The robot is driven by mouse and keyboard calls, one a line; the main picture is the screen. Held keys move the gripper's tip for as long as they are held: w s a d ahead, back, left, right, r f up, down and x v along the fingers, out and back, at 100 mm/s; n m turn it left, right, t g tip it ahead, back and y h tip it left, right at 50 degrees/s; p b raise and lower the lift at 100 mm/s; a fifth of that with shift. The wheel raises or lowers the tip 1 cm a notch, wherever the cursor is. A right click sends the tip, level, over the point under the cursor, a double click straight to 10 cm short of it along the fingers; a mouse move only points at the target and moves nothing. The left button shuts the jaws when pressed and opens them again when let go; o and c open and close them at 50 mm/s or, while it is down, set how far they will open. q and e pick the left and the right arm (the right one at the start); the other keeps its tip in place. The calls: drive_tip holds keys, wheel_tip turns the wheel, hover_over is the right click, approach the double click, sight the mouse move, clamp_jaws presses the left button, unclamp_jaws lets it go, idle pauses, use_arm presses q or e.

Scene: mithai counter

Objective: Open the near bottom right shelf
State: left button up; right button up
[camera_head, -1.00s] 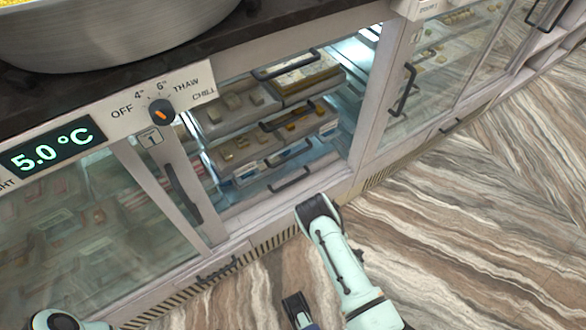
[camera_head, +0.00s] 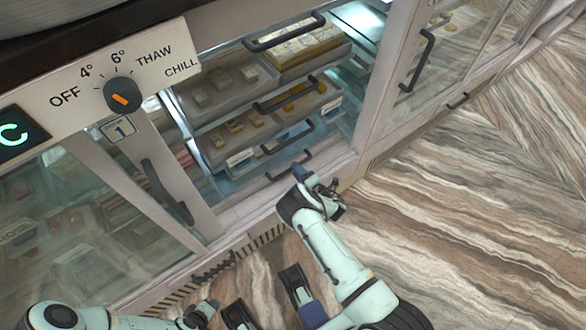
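Inside the glass-fronted counter, stacked shelves with dark bar handles hold sweets. The lower shelf (camera_head: 238,152) carries small pieces and a label. Dark handles show on the top shelf (camera_head: 284,38), in the middle (camera_head: 283,103), lower down (camera_head: 288,136) and lowest at the bottom (camera_head: 289,166). I cannot tell which one the task means. My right gripper (camera_head: 320,183) is just below and right of the lowest handle, seemingly apart from it; its fingers are too small and dark to read. My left gripper (camera_head: 203,312) is low at the bottom edge, away from the shelves, its fingers unclear.
A control panel with a knob (camera_head: 123,95) is at upper left. A long dark handle (camera_head: 165,193) is on the left frame; another (camera_head: 417,62) is on the right door. A vented kickplate runs along the base. The marbled floor (camera_head: 470,210) is clear at right.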

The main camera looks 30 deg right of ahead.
drive_tip(key=shift+b+x, duration=0.35)
drive_tip(key=shift+x, duration=1.1)
clamp_jaws()
